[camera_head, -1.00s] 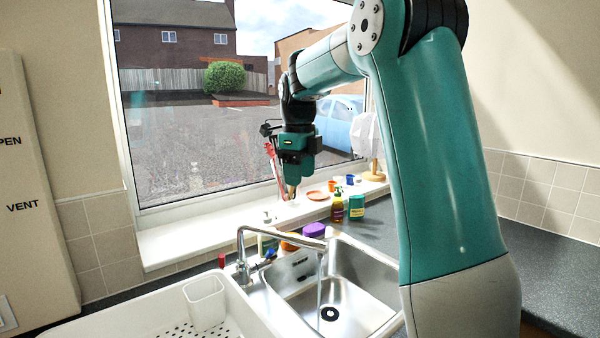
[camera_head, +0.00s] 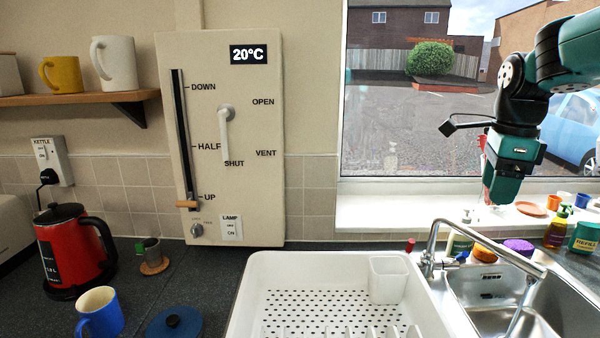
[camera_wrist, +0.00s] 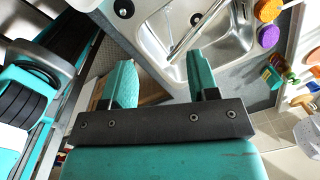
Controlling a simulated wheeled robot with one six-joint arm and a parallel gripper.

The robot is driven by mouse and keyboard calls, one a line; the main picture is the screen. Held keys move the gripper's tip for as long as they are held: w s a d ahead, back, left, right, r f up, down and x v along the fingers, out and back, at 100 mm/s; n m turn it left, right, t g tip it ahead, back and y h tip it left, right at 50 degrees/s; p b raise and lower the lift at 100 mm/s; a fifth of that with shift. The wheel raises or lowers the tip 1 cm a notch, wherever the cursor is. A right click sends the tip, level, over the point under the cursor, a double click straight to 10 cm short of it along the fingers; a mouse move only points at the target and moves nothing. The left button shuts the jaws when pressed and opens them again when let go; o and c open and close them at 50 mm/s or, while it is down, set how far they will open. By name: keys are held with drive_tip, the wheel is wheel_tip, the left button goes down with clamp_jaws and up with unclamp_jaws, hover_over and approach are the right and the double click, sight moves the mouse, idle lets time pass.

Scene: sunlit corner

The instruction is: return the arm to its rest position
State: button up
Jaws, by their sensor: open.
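My gripper (camera_wrist: 165,85) shows in the wrist view with its two teal fingers apart and nothing between them. It points down over the counter beside the steel sink (camera_wrist: 225,50). In the head view my gripper (camera_head: 490,192) hangs in front of the window at the right, above the white sill. Its fingertips are small there and hard to make out. My arm reaches in from the right edge.
A white drying rack (camera_head: 255,300) stands left of the sink tap (camera_head: 432,245). Bottles and a purple lump (camera_head: 519,247) stand behind the sink. A red kettle (camera_head: 75,250) and blue mug (camera_head: 100,312) are at the left. A control panel (camera_head: 240,190) is on the wall.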

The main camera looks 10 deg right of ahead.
drive_tip(key=s+a+f+n+y, duration=0.2)
drive_tip(key=s+a+n, duration=0.8)
drive_tip(key=n, duration=0.5)
drive_tip(key=s+a+f+n+y, duration=0.2)
drive_tip(key=s+a+f+n, duration=0.3)
drive_tip(key=s+a+n, duration=0.6)
drive_tip(key=a+n, duration=0.3)
drive_tip(key=n, duration=0.2)
drive_tip(key=shift+s+a+g, duration=0.3)
drive_tip(key=shift+a, duration=0.1)
